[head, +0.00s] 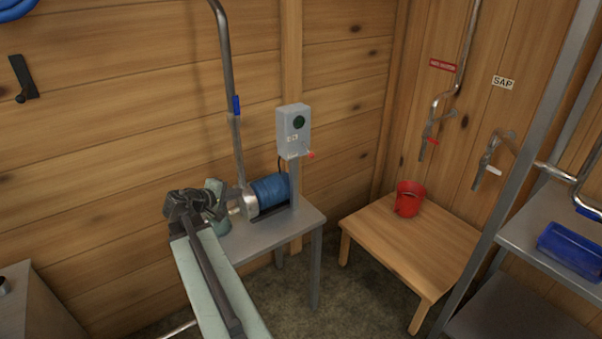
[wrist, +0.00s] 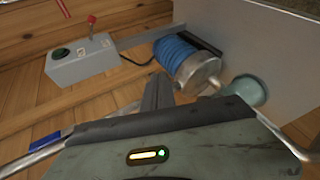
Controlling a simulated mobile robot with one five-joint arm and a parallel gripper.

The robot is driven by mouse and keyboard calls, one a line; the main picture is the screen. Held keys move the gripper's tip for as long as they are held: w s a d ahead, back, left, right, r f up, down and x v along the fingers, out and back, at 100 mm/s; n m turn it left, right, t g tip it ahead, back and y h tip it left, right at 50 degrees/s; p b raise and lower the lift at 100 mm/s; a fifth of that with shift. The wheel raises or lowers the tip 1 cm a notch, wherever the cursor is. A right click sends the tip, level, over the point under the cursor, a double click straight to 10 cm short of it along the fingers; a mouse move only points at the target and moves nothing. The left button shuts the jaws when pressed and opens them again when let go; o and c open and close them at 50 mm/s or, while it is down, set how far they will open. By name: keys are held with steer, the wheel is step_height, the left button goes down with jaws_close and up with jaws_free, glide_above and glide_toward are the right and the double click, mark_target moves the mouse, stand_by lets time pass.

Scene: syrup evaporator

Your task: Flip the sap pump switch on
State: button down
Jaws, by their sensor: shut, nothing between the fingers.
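The pump switch is a grey box (head: 293,131) on a grey post above a small metal table. It has a round dark green lamp or button (head: 299,122) and a red-tipped lever (head: 310,154) low on its front. In the wrist view the box (wrist: 82,65) is at upper left, with the lever's red knob (wrist: 91,19) standing out from it. The blue pump motor (head: 270,189) sits below the box. My gripper (wrist: 157,88) is shut and empty, apart from the lever. In the head view its fingers cannot be made out beside the pump.
The grey metal table (head: 307,219) holds the pump, with a pipe (head: 229,95) rising behind it. To the right are a wooden bench (head: 440,235) with a red bucket (head: 407,205), wall taps and a metal shelf (head: 550,215). Space before the box looks clear.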

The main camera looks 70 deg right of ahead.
mark_target(308, 150)
steer(key=s+d+r+n+g+h+b, duration=0.1)
steer(key=s+d+r+g+h+b, duration=0.1)
steer(key=s+d, duration=0.9)
step_height(308, 150, up, 3)
steer(key=shift+s+d+f+n+g+h, duration=0.2)
steer(key=shift+s+d+n+g+h, duration=0.15)
steer(key=shift+d+h, duration=0.55)
steer(key=shift+s, duration=0.1)
steer(key=b+x, duration=0.1)
steer(key=x, duration=0.8)
steer(key=shift+d, duration=0.4)
